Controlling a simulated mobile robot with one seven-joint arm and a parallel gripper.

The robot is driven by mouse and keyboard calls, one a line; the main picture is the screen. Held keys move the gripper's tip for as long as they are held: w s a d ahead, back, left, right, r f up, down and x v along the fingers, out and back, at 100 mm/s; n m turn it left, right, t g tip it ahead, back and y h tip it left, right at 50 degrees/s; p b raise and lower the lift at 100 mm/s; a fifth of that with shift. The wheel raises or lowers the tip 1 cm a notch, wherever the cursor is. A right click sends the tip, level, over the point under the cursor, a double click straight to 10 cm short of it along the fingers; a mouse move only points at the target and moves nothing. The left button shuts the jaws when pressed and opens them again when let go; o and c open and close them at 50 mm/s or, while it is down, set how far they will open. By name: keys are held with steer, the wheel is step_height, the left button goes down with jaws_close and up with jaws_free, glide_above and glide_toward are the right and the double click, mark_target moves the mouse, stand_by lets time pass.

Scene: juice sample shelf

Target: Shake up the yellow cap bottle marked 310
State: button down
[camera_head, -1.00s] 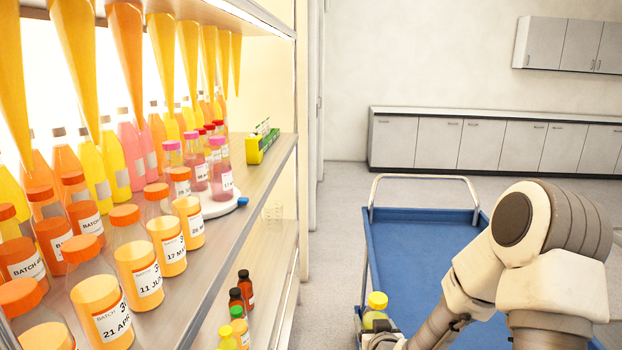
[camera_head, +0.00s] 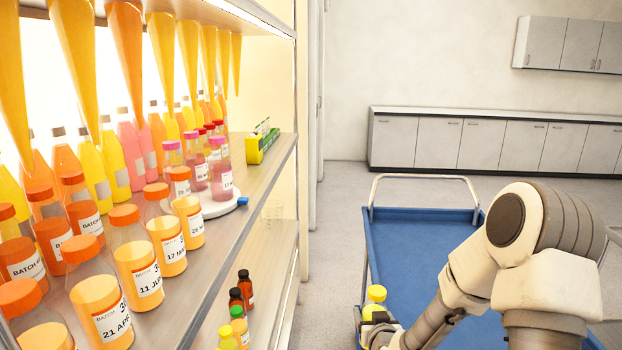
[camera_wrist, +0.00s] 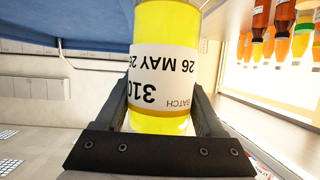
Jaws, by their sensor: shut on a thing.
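My gripper (camera_wrist: 160,115) is shut on a bottle of yellow liquid (camera_wrist: 165,25). In the wrist view its white label shows upside down and reads 310, BATCH and 26 MAY. The bottle's top is out of that view. In the head view the held bottle shows a yellow cap (camera_head: 376,293). It is in the air near the left edge of the blue cart, to the right of the shelf. My gripper (camera_head: 374,332) is partly hidden there by the bottle and my wrist.
A shelf (camera_head: 255,185) at left holds several orange-capped bottles (camera_head: 139,268) and pink-capped bottles (camera_head: 221,172). Small bottles (camera_head: 239,325) stand on the lower shelf. A blue cart (camera_head: 415,240) with a metal handle stands right of it. Floor between them is clear.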

steer(key=s, duration=0.4)
steer(key=shift+s+a, duration=0.2)
steer(key=shift+s, duration=0.05)
steer(key=shift+w+f, duration=0.1)
steer(key=shift+w, duration=0.1)
stand_by(0.4)
